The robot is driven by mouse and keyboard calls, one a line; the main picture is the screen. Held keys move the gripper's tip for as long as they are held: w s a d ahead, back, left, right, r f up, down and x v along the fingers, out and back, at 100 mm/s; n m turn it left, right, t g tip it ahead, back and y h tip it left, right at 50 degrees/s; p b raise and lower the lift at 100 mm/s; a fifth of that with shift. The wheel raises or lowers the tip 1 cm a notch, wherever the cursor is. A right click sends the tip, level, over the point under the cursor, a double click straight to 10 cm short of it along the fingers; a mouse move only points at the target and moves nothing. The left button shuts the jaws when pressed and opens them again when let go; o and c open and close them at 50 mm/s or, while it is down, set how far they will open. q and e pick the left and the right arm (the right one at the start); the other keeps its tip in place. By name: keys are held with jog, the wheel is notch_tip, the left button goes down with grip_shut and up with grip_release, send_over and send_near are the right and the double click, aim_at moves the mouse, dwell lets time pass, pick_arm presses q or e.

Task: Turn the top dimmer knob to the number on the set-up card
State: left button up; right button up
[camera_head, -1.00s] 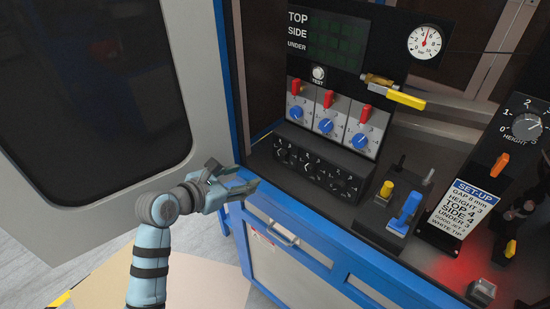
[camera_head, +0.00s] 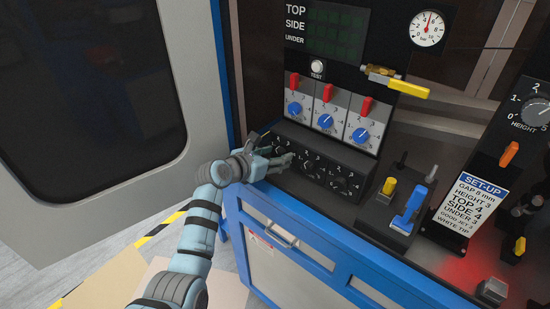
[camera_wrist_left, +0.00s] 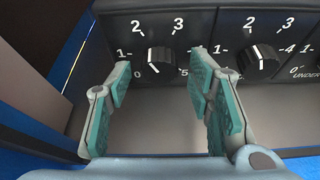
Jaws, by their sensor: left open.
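The set-up card (camera_head: 466,205) at the right of the bench reads TOP 4, SIDE 4, UNDER 3. The black dimmer panel (camera_head: 318,170) has three knobs in a row. Its leftmost knob (camera_wrist_left: 160,59) stands between the fingertips of my left gripper (camera_wrist_left: 160,70) in the wrist view, with space on both sides. The numbers 0, 1, 2, 3 and 5 show around it; the right finger covers the place of 4. I cannot read its pointer surely. My left gripper (camera_head: 281,160) is open at the panel's left end. My right gripper is not in view.
The middle knob (camera_wrist_left: 258,60) is close right of my right finger. Above the panel are blue knobs (camera_head: 326,121) and red switches (camera_head: 327,93). A yellow-handled valve (camera_head: 408,89) and a blue lever (camera_head: 409,205) stand to the right. A blue edge (camera_head: 300,225) runs below.

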pick_arm(q)
grip_shut()
jog(key=shift+r+p, duration=0.15)
jog(key=shift+p, duration=0.25)
jog(key=m+t+y+p, duration=0.1)
jog(key=m+p, duration=0.1)
jog(key=p, duration=0.2)
jog(key=shift+s+d+r, duration=0.1)
jog(key=shift+s, duration=0.05)
jog(key=shift+m+y+p, duration=0.3)
jog(key=shift+m+p, duration=0.05)
jog(key=shift+m, duration=0.05)
jog(key=shift+f, duration=0.3)
